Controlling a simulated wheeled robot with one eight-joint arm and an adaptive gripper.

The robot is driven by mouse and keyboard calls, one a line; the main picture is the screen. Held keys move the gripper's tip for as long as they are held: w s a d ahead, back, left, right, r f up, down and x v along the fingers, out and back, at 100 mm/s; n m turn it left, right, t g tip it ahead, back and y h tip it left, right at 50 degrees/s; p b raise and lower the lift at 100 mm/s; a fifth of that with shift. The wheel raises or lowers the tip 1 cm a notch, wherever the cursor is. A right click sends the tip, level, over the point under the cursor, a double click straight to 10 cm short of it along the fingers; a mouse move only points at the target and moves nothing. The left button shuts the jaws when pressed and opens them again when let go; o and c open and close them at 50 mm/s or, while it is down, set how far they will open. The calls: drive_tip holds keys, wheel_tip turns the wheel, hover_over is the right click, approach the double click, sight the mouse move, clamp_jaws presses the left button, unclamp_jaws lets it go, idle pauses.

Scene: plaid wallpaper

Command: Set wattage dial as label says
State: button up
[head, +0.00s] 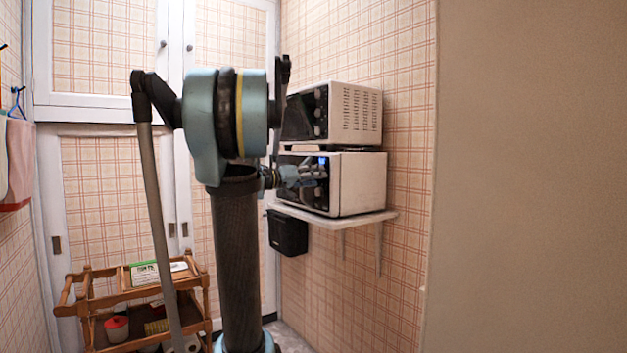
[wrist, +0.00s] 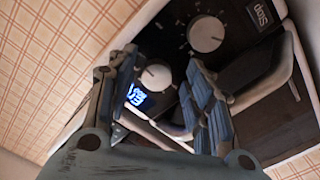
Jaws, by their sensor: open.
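The lower white microwave (head: 362,185) stands on a wall shelf, its dark front facing left. My gripper (head: 303,174) is in front of its control panel. In the wrist view my gripper (wrist: 160,62) is open, with one finger on each side of a small silver dial (wrist: 155,76). I cannot tell whether the fingers touch it. A larger silver dial (wrist: 205,34) with tick marks sits beyond the fingertips. A lit blue display (wrist: 137,96) shows beside the left finger; its digits are unclear. I cannot tell which dial is for wattage, and no readable setting label shows.
A second microwave (head: 355,113) sits on top of the lower one. The shelf (head: 375,217) is bracketed to the plaid wall, with a black box (head: 288,232) below. A wooden cart (head: 110,299) carries a green and white card (head: 155,273), its writing unreadable.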

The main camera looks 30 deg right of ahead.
drive_tip(key=shift+a, duration=0.1)
drive_tip(key=a, duration=1.1)
drive_tip(key=shift+s+a, duration=0.4)
drive_tip(key=s+a+f+n+y, duration=0.2)
drive_tip(key=s+a+f+y, duration=0.15)
drive_tip(key=f, duration=0.45)
drive_tip(key=s+a+f+n+y, duration=0.1)
drive_tip(key=s+a+f+y, duration=0.15)
drive_tip(key=s+f, duration=0.35)
drive_tip(key=s+a+f+n+y, duration=0.2)
drive_tip(key=s+a+f+y, duration=0.1)
drive_tip(key=f, duration=0.6)
drive_tip(key=s+a+f+n+y, duration=0.3)
drive_tip(key=s+a+f+y, duration=0.1)
drive_tip(key=a+f, duration=0.4)
drive_tip(key=s+a+f+n+y, duration=0.2)
drive_tip(key=s+a+f+y, duration=0.3)
drive_tip(key=a+f, duration=0.3)
drive_tip(key=shift+s+a+f+n+t, duration=0.3)
drive_tip(key=shift+s+a+f+n, duration=0.15)
drive_tip(key=shift+a, duration=0.8)
